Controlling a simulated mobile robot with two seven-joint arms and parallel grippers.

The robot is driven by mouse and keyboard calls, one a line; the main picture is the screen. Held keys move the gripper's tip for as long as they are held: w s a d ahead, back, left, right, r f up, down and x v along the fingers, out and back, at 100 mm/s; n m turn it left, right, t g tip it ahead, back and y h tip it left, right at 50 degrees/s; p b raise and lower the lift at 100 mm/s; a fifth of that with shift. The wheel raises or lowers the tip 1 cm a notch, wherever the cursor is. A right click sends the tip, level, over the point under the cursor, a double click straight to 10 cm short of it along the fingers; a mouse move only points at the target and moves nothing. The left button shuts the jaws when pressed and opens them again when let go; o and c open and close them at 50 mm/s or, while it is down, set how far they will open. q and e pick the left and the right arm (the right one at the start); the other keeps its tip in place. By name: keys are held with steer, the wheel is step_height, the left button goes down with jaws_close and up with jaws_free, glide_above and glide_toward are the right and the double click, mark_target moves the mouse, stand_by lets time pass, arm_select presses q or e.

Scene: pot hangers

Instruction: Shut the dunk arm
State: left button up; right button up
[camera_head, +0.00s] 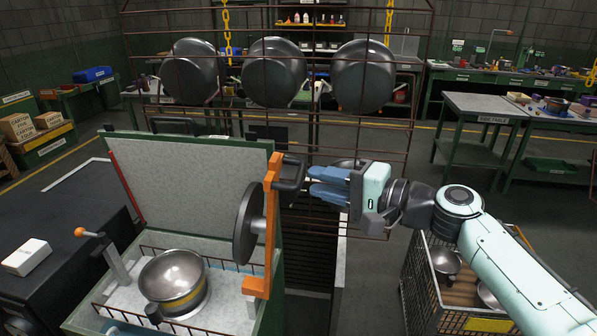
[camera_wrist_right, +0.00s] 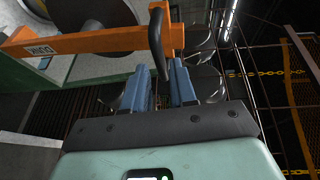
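The dunk arm is an upright orange bar (camera_head: 269,215) at the right side of the tank (camera_head: 262,250) in the head view. A dark disc (camera_head: 247,225) is on its left and a black handle (camera_head: 291,174) sticks out near its top. In the right wrist view the orange arm (camera_wrist_right: 95,40) bears a DUNK label and the black handle (camera_wrist_right: 158,45) is just ahead of the fingertips. My right gripper (camera_head: 312,181) is open, its blue fingers pointing left at the handle, close beside it; contact cannot be told. My left gripper is not in view.
A steel pot (camera_head: 173,278) sits in the tank below the raised grey lid (camera_head: 190,180). Several pans (camera_head: 273,73) hang on a wire rack behind. A wire crate (camera_head: 425,285) with pots stands right, under my right arm. A lever with an orange knob (camera_head: 80,232) is left.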

mark_target(299, 173)
steer(key=p+x, duration=0.1)
steer(key=x, duration=0.4)
steer(key=shift+w+a, duration=0.15)
steer(key=shift+a, duration=0.05)
jaws_close()
